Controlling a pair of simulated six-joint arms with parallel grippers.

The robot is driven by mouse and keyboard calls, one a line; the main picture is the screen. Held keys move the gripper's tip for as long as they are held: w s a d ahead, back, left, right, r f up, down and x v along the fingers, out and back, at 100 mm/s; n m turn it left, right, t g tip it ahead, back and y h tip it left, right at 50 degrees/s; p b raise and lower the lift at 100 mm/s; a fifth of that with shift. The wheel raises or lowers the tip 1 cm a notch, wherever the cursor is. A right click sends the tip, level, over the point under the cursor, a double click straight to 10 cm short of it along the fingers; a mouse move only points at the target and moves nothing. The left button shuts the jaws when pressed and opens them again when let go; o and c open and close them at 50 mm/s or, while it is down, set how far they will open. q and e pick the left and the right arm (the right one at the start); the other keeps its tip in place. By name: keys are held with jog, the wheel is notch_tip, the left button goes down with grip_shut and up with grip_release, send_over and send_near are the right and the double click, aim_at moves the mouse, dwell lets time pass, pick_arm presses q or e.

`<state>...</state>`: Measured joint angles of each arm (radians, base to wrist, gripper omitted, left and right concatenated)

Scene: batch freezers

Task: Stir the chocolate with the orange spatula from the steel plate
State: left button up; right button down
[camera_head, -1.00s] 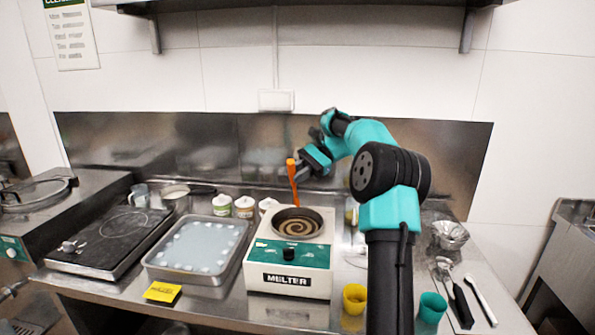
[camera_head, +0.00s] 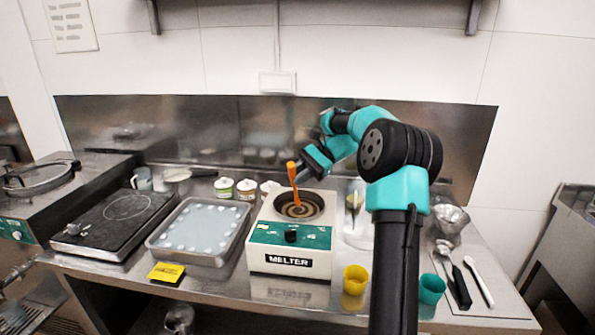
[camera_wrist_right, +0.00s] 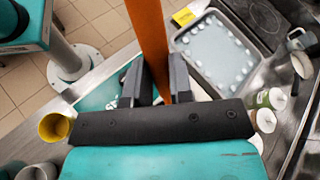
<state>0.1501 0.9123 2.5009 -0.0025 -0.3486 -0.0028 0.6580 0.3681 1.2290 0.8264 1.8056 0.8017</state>
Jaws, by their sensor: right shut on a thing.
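The melter (camera_head: 290,262) is a white box with a green front panel, and its round dark pan holds swirled brown chocolate (camera_head: 303,209). My right gripper (camera_head: 301,174) is above the back of the pan, shut on the orange spatula (camera_head: 292,177). The spatula stands nearly upright, its lower end at the chocolate in the head view. In the right wrist view the orange spatula (camera_wrist_right: 150,40) runs between the fingers (camera_wrist_right: 153,88); its lower end is hidden by the gripper. My left gripper is not in view.
A steel tray (camera_head: 196,257) with a pale sheet and white pieces lies left of the melter. A yellow cup (camera_head: 355,279) and a teal cup (camera_head: 431,289) stand at the front right. Small jars (camera_head: 224,188) stand behind the tray. A black hot plate (camera_head: 110,228) is further left.

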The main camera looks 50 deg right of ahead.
notch_tip(320, 180, down, 6)
jog(key=w+d, duration=0.2)
jog(key=shift+d+r, duration=0.2)
jog(key=shift+d, duration=0.2)
dwell(0.4)
dwell(0.4)
